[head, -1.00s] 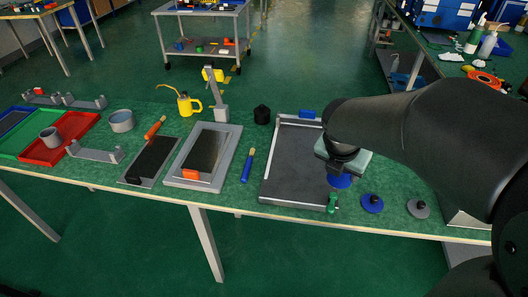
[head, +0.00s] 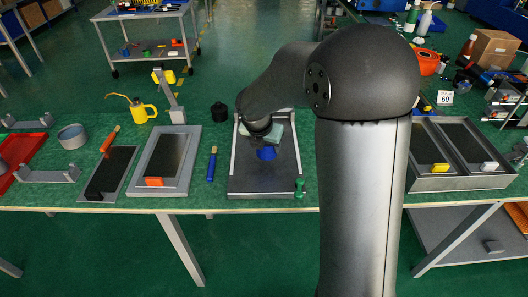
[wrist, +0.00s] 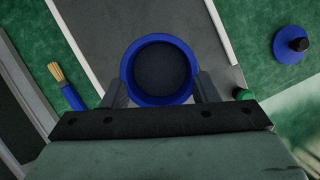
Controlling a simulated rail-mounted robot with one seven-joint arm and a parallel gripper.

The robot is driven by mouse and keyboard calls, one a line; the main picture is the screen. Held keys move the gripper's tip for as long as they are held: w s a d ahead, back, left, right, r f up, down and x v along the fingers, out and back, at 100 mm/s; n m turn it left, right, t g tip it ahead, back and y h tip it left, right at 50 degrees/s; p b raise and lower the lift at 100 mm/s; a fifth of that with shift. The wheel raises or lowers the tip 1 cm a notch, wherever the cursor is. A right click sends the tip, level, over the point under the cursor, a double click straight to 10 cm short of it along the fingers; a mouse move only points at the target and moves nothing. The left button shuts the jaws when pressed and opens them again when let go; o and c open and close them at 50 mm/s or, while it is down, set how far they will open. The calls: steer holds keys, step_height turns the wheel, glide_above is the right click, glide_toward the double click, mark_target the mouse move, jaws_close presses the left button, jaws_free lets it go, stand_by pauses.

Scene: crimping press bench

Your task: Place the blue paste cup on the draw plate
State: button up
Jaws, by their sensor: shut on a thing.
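The blue paste cup (wrist: 160,98) is round, with a dark inside and a blue rim seen from above in the wrist view. My gripper (wrist: 162,85) is shut on it, with one finger on each side. In the head view the cup (head: 267,153) shows below my gripper's pale body, over the middle of the draw plate (head: 260,183), a dark flat plate between light side rails. I cannot tell whether the cup touches the plate. My arm and gripper hide the plate's far part.
A green knob (head: 299,187) stands at the plate's front right corner. A blue-handled brush (head: 211,165) lies left of the plate. A blue lid with a black knob (wrist: 289,46) lies to the right in the wrist view. A black pot (head: 219,112) stands behind left.

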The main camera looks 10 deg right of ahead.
mark_target(264, 153)
steer(key=shift+w+a+f, duration=0.15)
steer(key=shift+w+f, duration=0.25)
steer(key=shift+f, duration=0.15)
steer(key=shift+f+b, duration=0.3)
steer(key=shift+f, duration=1.05)
steer(key=shift+f, duration=0.1)
steer(key=shift+f, duration=0.15)
steer(key=o, duration=1.2)
steer(key=shift+c, duration=0.2)
